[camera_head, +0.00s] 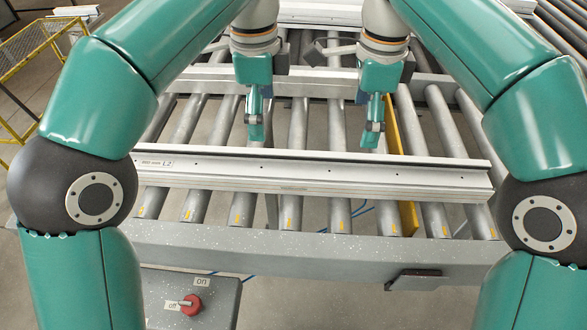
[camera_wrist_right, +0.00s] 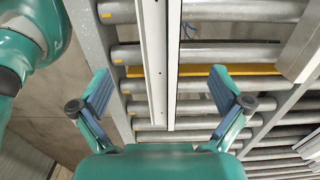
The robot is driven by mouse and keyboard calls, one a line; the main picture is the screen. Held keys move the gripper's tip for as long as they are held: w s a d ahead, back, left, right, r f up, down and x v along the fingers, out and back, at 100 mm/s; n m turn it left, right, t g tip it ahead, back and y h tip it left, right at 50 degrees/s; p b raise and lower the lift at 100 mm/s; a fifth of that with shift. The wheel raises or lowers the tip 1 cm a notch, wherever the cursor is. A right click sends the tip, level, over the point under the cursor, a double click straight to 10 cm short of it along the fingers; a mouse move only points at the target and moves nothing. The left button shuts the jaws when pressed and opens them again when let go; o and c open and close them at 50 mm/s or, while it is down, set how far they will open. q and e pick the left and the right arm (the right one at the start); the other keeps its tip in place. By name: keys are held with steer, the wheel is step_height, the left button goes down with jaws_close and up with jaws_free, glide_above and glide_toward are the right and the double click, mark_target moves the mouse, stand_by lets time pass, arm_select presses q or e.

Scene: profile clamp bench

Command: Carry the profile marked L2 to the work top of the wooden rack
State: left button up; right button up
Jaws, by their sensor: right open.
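The profile marked L2 (camera_head: 310,178) is a long silver bar lying across the conveyor rollers in the head view, with its label near the left end. My right gripper (camera_head: 375,122) is pointing down, just beyond the bar's back edge in the picture. In the right wrist view my right gripper (camera_wrist_right: 161,74) is open and empty, and the profile (camera_wrist_right: 154,60) runs between its spread fingers without visible contact. My left gripper (camera_head: 256,118) also hangs near the bar's back edge, left of the right one; its opening is hard to judge. I see no wooden rack.
A second pale profile (camera_head: 320,13) lies farther back. The conveyor's front rail (camera_head: 300,246) runs before the bar. A control box with a red knob (camera_head: 191,305) is at the front left. A yellow railing (camera_head: 30,55) stands at the far left.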

mark_target(268, 167)
arm_select(q)
step_height(268, 167, down, 15)
steer(key=shift+r, duration=0.15)
arm_select(e)
step_height(268, 167, down, 15)
steer(key=shift+r, duration=0.15)
arm_select(q)
steer(key=c, duration=1.8)
arm_select(e)
steer(key=c, duration=1.8)
arm_select(q)
steer(key=shift+c, duration=0.3)
arm_select(e)
steer(key=shift+c, duration=0.3)
arm_select(q)
steer(key=shift+r, duration=0.1)
arm_select(e)
steer(key=shift+r, duration=0.1)
